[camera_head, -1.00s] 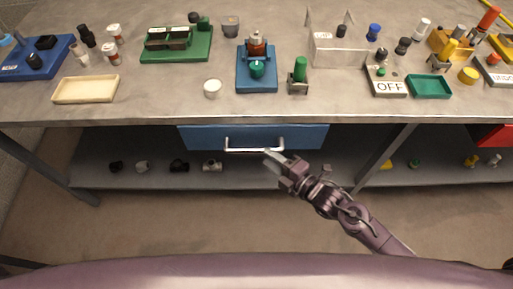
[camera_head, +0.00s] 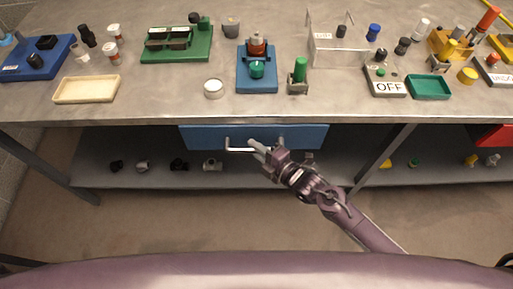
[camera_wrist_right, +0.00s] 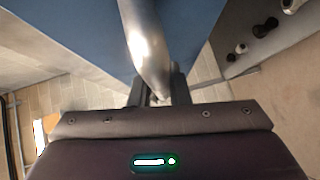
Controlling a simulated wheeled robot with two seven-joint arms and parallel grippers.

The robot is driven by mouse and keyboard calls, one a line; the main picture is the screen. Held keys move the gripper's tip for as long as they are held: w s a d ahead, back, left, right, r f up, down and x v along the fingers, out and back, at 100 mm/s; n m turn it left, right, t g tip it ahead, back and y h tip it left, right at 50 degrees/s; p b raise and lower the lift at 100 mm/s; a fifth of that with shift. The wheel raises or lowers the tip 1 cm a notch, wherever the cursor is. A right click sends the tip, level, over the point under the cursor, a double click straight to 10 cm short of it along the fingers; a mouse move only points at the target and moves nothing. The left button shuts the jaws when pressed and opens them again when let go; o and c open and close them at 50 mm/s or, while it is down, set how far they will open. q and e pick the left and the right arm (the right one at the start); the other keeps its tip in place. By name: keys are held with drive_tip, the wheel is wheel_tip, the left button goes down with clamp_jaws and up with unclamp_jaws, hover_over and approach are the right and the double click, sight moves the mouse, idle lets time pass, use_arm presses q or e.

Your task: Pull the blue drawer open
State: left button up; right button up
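The blue drawer (camera_head: 205,136) is under the tabletop in the head view and looks closed. Its silver bar handle (camera_head: 238,149) runs along its front. My right gripper (camera_head: 260,147) is at the right part of the handle. In the right wrist view the silver handle (camera_wrist_right: 146,45) runs down between my two dark fingers (camera_wrist_right: 158,92), with the blue drawer front (camera_wrist_right: 75,30) behind it. The fingers look apart, one on each side of the bar; contact is not clear. My left gripper is not in view.
The grey table (camera_head: 150,108) above carries several items, including a cream tray (camera_head: 87,89) and a blue stand (camera_head: 257,80). A lower shelf (camera_head: 130,180) holds small dark parts. A table leg (camera_head: 385,160) stands right of the drawer. A red drawer (camera_head: 495,135) is at far right.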

drive_tip(key=shift+s, duration=0.1)
clamp_jaws()
drive_tip(key=s+p, duration=0.7)
drive_tip(key=s, duration=2.1)
drive_tip(key=shift+s, duration=0.2)
drive_tip(key=o, duration=0.8)
unclamp_jaws()
drive_tip(key=b+v, duration=0.1)
drive_tip(key=v, duration=0.6)
drive_tip(key=shift+s+d, duration=0.25)
drive_tip(key=shift+s, duration=0.05)
